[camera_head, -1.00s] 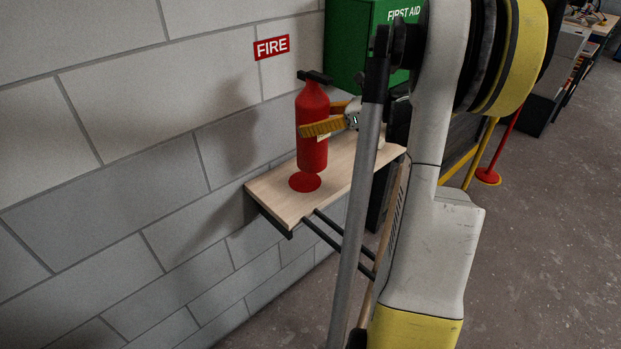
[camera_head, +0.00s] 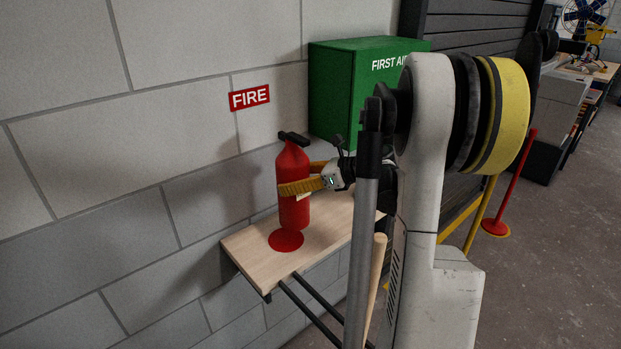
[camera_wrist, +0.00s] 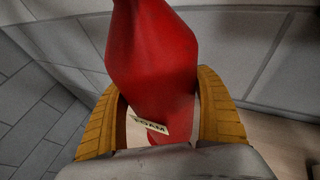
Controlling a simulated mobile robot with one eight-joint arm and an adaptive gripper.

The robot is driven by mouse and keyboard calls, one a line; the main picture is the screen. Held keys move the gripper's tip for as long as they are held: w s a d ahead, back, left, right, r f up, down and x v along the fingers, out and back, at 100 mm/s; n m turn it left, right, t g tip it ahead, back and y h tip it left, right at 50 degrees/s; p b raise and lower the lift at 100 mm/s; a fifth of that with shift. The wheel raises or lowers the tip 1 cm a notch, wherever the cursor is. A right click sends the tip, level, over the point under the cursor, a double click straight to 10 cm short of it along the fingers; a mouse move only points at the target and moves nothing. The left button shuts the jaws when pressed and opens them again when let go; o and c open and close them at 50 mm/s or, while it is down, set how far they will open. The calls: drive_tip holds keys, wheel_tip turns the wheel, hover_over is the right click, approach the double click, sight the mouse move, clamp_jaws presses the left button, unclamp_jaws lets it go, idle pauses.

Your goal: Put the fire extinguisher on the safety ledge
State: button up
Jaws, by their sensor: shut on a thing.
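The red fire extinguisher (camera_head: 292,165) with a black top is upright over the wooden ledge (camera_head: 250,246) on the block wall. My gripper (camera_head: 297,181) is shut on its body, with yellow ribbed fingers on either side. In the wrist view the red body (camera_wrist: 150,65) is between the two fingers, with a FOAM label low on it. A red round mark (camera_head: 286,241) lies on the ledge, just in front of and below the extinguisher's base. I cannot tell whether the base touches the ledge.
A green first aid box (camera_head: 333,90) is on the wall behind my gripper. A red FIRE sign (camera_head: 249,97) is on the wall above left. A red post (camera_head: 511,185) stands on the floor at the right. The ledge's left front end is bare.

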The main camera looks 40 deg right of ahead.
sight(305, 195)
drive_tip(key=shift+w+a+f+b, duration=0.3)
drive_tip(key=shift+a+f+b, duration=0.2)
drive_tip(key=shift+f, duration=0.45)
drive_tip(key=shift+w+a+f+b, duration=0.35)
drive_tip(key=shift+f+b, duration=0.1)
drive_tip(key=shift+f, duration=0.55)
drive_tip(key=shift+w+a+f+b, duration=0.3)
drive_tip(key=shift+a+f+b, duration=0.2)
drive_tip(key=shift+f, duration=0.45)
drive_tip(key=shift+f, duration=0.15)
drive_tip(key=o, duration=1.4)
drive_tip(key=shift+s+d+r, duration=0.1)
drive_tip(key=shift+s+r, duration=0.05)
drive_tip(key=shift+r, duration=0.1)
drive_tip(key=p+v, duration=0.3)
drive_tip(key=v, duration=0.8)
drive_tip(key=shift+s+d, duration=0.15)
drive_tip(key=shift+s, duration=0.25)
